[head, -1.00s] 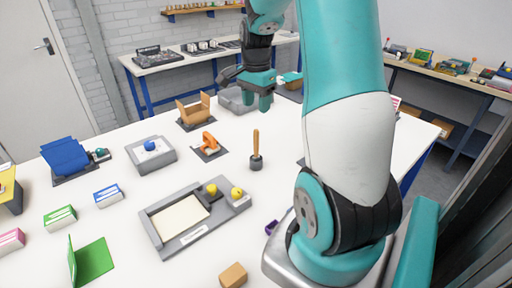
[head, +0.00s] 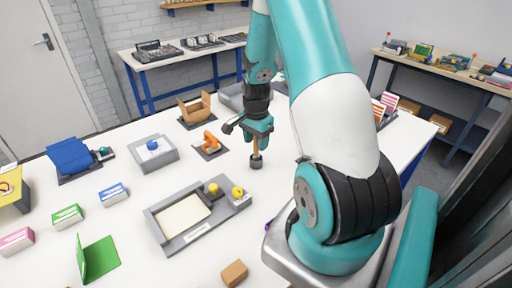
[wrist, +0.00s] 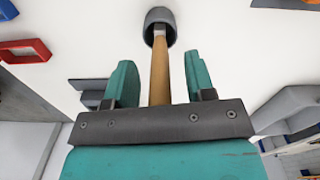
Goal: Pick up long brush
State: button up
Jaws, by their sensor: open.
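The long brush has a wooden handle and a dark grey round end (head: 256,161), which stands on the white table. In the head view my gripper (head: 257,138) hides most of the handle from above. In the wrist view the brush handle (wrist: 160,75) runs between my two teal fingers (wrist: 160,85), with the round end beyond the fingertips. My gripper is open, with a gap visible on each side of the handle. The brush looks upright.
An orange clamp-like object (head: 210,141) on a dark mat stands just left of the brush. A grey tray (head: 162,238) with yellow knobs lies in front of it. A brown block (head: 234,273) is near the front edge. White table is bare around the brush.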

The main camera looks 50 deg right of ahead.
grip_shut()
jog(key=shift+r, duration=0.1)
notch_tip(320, 180, up, 20)
jog(key=b, duration=0.2)
jog(key=shift+b, duration=0.4)
